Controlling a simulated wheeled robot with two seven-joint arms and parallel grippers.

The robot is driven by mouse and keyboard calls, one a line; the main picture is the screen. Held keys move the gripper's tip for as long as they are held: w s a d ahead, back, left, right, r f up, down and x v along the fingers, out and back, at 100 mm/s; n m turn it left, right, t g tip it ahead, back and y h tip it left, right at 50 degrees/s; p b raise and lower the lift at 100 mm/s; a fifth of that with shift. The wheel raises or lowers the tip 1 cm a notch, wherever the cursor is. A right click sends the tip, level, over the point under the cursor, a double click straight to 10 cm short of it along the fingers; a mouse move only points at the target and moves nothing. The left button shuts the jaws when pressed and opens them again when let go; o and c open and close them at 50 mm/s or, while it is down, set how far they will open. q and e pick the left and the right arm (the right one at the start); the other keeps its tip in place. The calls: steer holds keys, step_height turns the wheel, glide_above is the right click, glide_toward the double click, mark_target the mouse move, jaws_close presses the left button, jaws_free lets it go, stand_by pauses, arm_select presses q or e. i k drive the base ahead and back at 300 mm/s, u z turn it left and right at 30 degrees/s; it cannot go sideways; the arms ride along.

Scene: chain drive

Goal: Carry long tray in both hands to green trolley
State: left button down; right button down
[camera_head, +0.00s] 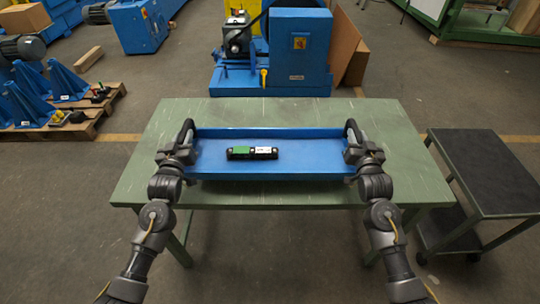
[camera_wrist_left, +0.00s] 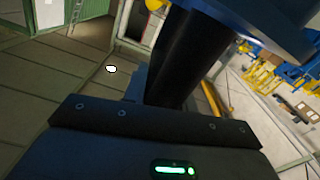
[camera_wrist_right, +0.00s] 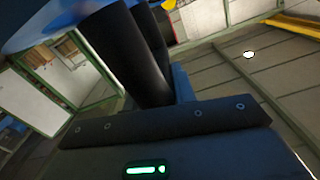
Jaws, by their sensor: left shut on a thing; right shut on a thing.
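The long tray (camera_head: 310,160) is blue and shallow, and it is over the middle of the green table (camera_head: 400,130) in the head view. I cannot tell whether it rests on the table or is just above it. A small black block with green and white parts (camera_head: 252,153) lies in the tray. My left gripper (camera_head: 187,140) is shut on the black handle at the tray's left end. My right gripper (camera_head: 353,140) is shut on the handle at its right end. In the wrist views a dark handle bar fills the left jaws (camera_wrist_left: 185,65) and the right jaws (camera_wrist_right: 130,55).
A green-framed trolley with a dark top (camera_head: 490,170) stands right of the table, with a narrow gap between. A blue machine (camera_head: 300,55) stands behind the table. A wooden pallet with blue brackets (camera_head: 60,120) is at the left. The floor at the front right is clear.

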mark_target(489, 164)
steer(key=z, duration=2.95)
steer(key=i, duration=2.55)
